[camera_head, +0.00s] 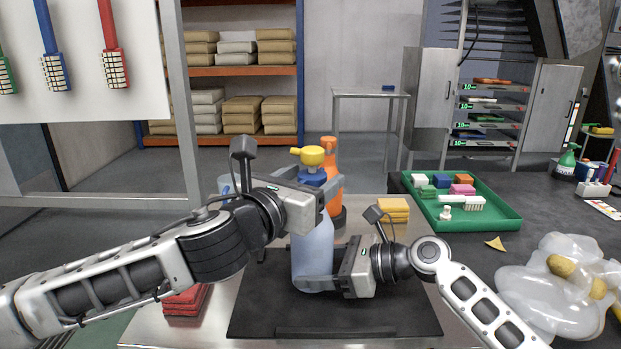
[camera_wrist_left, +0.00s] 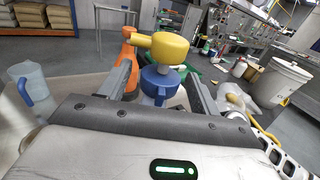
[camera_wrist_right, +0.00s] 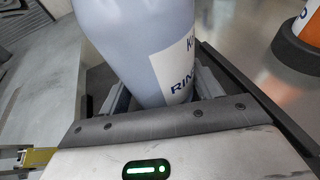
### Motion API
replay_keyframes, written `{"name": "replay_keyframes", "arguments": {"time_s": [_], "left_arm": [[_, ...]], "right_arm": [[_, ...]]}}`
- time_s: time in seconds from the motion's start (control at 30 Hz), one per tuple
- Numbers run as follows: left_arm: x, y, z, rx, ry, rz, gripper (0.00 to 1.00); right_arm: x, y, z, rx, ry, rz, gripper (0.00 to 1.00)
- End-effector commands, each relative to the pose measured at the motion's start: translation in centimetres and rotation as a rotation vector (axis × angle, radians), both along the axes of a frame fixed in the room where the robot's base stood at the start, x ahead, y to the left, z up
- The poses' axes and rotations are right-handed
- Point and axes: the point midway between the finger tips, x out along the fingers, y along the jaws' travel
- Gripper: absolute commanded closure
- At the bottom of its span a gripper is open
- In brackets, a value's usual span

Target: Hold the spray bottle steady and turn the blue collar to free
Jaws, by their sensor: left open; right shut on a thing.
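The spray bottle (camera_head: 313,247) stands upright on the black mat (camera_head: 255,300), with a pale blue-grey body, a blue collar (camera_head: 312,179) and a yellow spray head (camera_head: 309,156). My right gripper (camera_head: 318,283) is shut on the lower body; its wrist view shows the labelled bottle wall (camera_wrist_right: 140,45) between the fingers. My left gripper (camera_head: 318,192) is open at collar height. In the left wrist view, its fingers stand on either side of the collar (camera_wrist_left: 159,88), with the yellow head (camera_wrist_left: 168,47) above. I cannot tell whether either finger touches the collar.
An orange bottle (camera_head: 331,160) stands close behind the spray bottle. A blue-handled jug (camera_wrist_left: 32,84) is at the left. Yellow sponges (camera_head: 393,210), a green tray (camera_head: 485,219) and a clear bag (camera_head: 550,300) lie to the right. Red cloths (camera_head: 187,299) lie at the mat's left.

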Motion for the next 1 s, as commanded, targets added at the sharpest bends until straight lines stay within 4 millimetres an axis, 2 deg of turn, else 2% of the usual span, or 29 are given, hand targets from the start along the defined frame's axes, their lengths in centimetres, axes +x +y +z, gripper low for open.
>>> {"name": "replay_keyframes", "arguments": {"time_s": [0.33, 0.37, 0.5, 0.53, 0.8, 1.0], "left_arm": [[0.45, -0.3, 0.03, 0.0, 0.0, -0.001, 0.37], [0.45, -0.3, 0.03, 0.0, 0.0, -0.001, 0.4], [0.43, -0.29, 0.03, 0.0, 0.0, -0.001, 0.79], [0.44, -0.28, 0.03, 0.0, 0.0, -0.001, 0.82], [0.42, -0.35, 0.0, 0.001, -0.001, 0.015, 0.82], [0.41, -0.48, -0.02, 0.002, -0.001, 0.092, 0.82]], "right_arm": [[0.07, -0.07, 0.06, 0.001, -0.001, -0.002, 0.48], [0.07, -0.06, 0.05, 0.001, -0.001, -0.002, 0.48], [0.06, -0.06, 0.07, 0.001, -0.001, -0.002, 0.48], [0.06, -0.06, 0.07, 0.001, -0.001, -0.002, 0.48], [0.07, -0.07, 0.07, 0.001, -0.001, -0.002, 0.48], [0.06, -0.06, 0.07, 0.001, -0.001, -0.002, 0.48]]}}
